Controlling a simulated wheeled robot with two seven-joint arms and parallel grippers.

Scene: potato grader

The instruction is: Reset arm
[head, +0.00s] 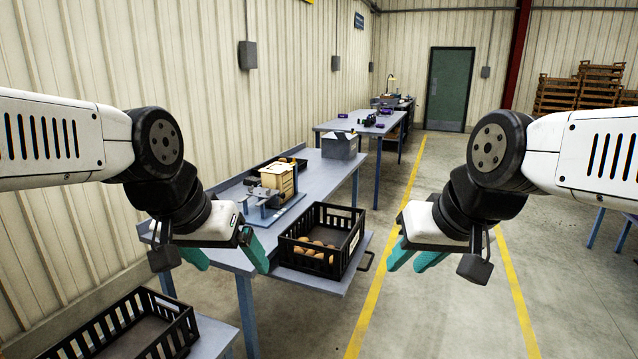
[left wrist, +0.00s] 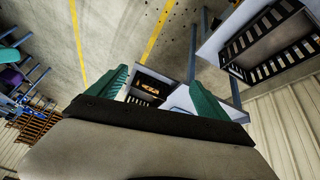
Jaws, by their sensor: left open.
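My left gripper (head: 226,259) hangs in the air at the left, in front of the grader bench. Its two teal fingers are apart with nothing between them, and they also show in the left wrist view (left wrist: 155,90). My right gripper (head: 408,262) hangs in the air over the floor, right of the black crate. Its teal fingers show a gap with nothing in it. Both arms are raised and bent, one on each side of the head view. Neither gripper touches anything that I can see.
A black crate (head: 345,254) holding several potatoes (head: 312,245) stands on the bench's front shelf, between my grippers. A wooden-sided machine (head: 278,178) sits behind it. An empty-looking black crate (head: 190,322) is at lower left.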

